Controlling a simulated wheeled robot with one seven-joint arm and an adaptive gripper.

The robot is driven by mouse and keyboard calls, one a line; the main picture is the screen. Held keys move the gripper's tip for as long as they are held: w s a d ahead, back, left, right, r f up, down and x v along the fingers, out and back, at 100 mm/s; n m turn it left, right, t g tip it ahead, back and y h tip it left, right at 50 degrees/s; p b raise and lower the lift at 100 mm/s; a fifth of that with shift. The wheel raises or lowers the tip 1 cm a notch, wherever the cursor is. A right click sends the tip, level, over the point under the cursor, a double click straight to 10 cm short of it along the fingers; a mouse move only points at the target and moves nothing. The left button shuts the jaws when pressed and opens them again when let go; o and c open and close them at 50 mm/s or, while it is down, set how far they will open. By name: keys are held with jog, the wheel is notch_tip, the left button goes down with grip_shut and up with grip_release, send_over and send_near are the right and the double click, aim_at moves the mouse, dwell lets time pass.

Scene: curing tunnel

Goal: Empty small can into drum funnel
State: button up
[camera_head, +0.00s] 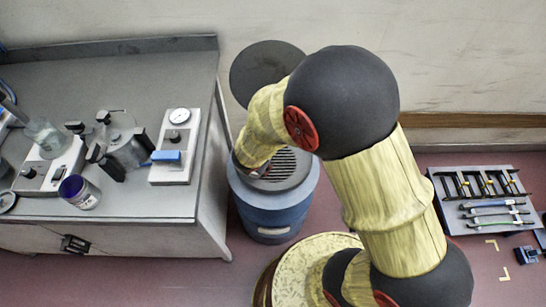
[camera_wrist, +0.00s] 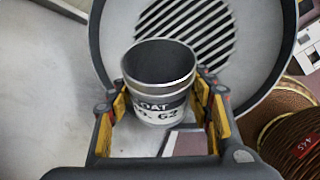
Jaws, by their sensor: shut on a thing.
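A small can (camera_wrist: 160,105) with a pale label reading partly "OAT" and "62" is between the yellow-padded fingers of my gripper (camera_wrist: 162,112) in the wrist view. The fingers are shut on its sides. Its open mouth shows a dark inside; I cannot tell what it holds. Behind it is the drum funnel (camera_wrist: 262,85), a round grey rim with a slotted grate (camera_wrist: 205,35). In the head view the blue drum (camera_head: 270,212) stands on the floor right of the bench. My arm hides the can there, and I cannot tell its tilt or height over the funnel.
A round dark lid (camera_head: 262,70) stands behind the drum. The grey bench (camera_head: 60,80) at left holds a white jar with purple inside (camera_head: 80,192), a gauge box (camera_head: 174,145) and a clamp device (camera_head: 120,140). A tool tray (camera_head: 450,212) lies at right.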

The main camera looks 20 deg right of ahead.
jog(key=shift+s+a+r+t+h+b, duration=0.25)
jog(key=shift+t+h+b, duration=0.3)
jog(key=shift+b, duration=0.35)
jog(key=shift+a+r+n+h, duration=0.3)
jog(key=shift+a+h, duration=0.05)
jog(key=shift+h, duration=0.1)
jog(key=shift+s+a+r+t+h, duration=0.3)
jog(key=shift+a+t+h, duration=0.15)
jog(key=shift+h, duration=0.1)
jog(key=shift+s+a+r+t+h, duration=0.15)
jog(key=shift+a+r+t+h, duration=0.2)
jog(key=shift+h, duration=0.2)
jog(key=shift+s+a+r+n+t+h, duration=0.2)
jog(key=shift+a+r+t+h, duration=0.15)
jog(key=shift+r, duration=0.2)
jog(key=shift+s+a+r+n+t+h, duration=0.1)
jog(key=shift+a+r+n+t+h, duration=0.1)
jog(key=shift+r+h, duration=0.3)
notch_tip(320, 180, up, 8)
jog(key=t+h+p, duration=0.1)
jog(key=p, duration=0.4)
jog(key=shift+s+a+r, duration=0.15)
jog(key=shift+s+a, duration=0.1)
jog(key=shift+a, duration=0.05)
